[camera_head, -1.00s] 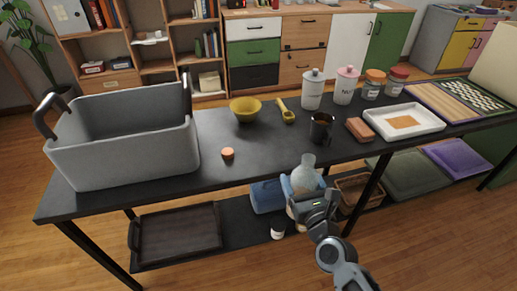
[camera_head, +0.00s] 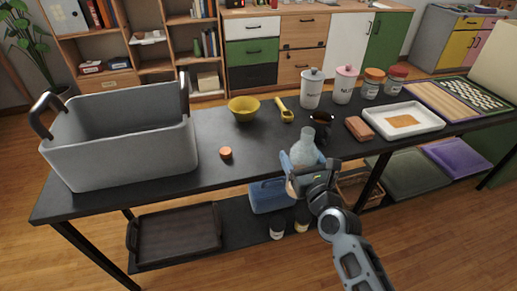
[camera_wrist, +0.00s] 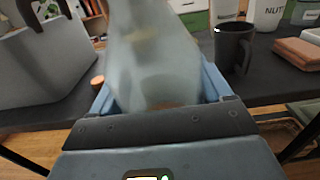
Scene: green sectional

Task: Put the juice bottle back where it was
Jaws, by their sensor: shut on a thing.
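The juice bottle, pale and translucent (camera_head: 304,150), is held upright in my gripper (camera_head: 302,170) near the front edge of the black table. In the wrist view the bottle (camera_wrist: 152,65) fills the middle between the blue fingers of my gripper (camera_wrist: 155,95), which are shut around it. Its lower part is hidden by the gripper. An orange cap-like disc (camera_head: 226,153) lies on the tabletop left of the bottle. The black table (camera_head: 262,160) has bare surface between the disc and the bottle.
A large grey bin (camera_head: 125,150) stands on the left. A yellow bowl (camera_head: 244,108) and yellow scoop (camera_head: 285,112) lie behind. A dark mug (camera_head: 322,125) is close behind the bottle. A brown block (camera_head: 358,128) and white tray (camera_head: 403,120) stand right. A blue container (camera_head: 268,195) is on the lower shelf.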

